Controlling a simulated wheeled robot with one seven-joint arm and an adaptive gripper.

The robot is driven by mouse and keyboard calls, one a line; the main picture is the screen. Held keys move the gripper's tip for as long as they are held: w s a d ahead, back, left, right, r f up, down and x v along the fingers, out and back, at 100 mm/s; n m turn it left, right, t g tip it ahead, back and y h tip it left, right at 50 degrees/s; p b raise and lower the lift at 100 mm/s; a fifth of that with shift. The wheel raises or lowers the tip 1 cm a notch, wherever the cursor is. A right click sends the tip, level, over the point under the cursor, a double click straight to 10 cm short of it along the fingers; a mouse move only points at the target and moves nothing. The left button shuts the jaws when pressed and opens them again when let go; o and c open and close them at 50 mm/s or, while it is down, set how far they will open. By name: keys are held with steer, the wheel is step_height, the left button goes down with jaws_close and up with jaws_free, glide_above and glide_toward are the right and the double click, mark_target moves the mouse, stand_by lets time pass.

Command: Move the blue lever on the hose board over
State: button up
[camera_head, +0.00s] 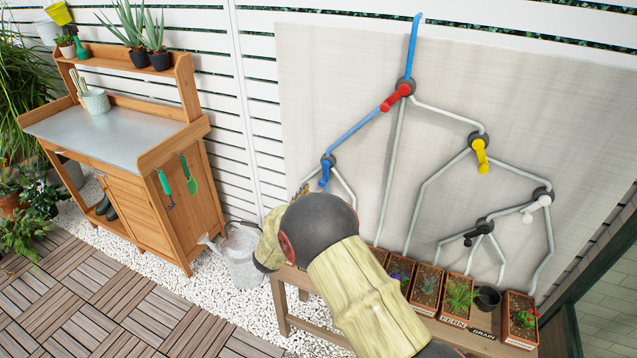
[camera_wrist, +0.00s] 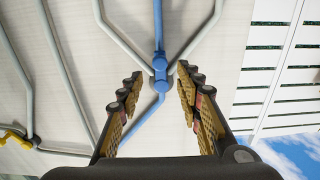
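The blue lever (camera_head: 325,174) sits on a round dark hub at the left of the hose board (camera_head: 330,80), with its handle pointing down. A blue hose enters this hub from the upper right, and two grey pipes leave below. In the wrist view, which looks upside down, the blue lever (camera_wrist: 159,55) shows between and beyond my finger pads, apparently untouched. My gripper (camera_wrist: 158,88) is open and empty, with its fingers on either side of the lever. In the head view, my forearm and wrist hide most of the gripper, just below the lever.
A red lever (camera_head: 397,97), a yellow lever (camera_head: 481,155), a white lever (camera_head: 537,208) and a black lever (camera_head: 474,239) are also on the board. Planter boxes (camera_head: 458,297) line a bench below. A watering can (camera_head: 240,258) and potting table (camera_head: 110,130) stand left.

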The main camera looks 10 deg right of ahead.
mark_target(321, 184)
steer(key=b+x, duration=0.2)
steer(key=x, duration=0.5)
steer(key=shift+w+d, duration=0.25)
steer(key=c, duration=0.3)
jaws_close()
stand_by(0.4)
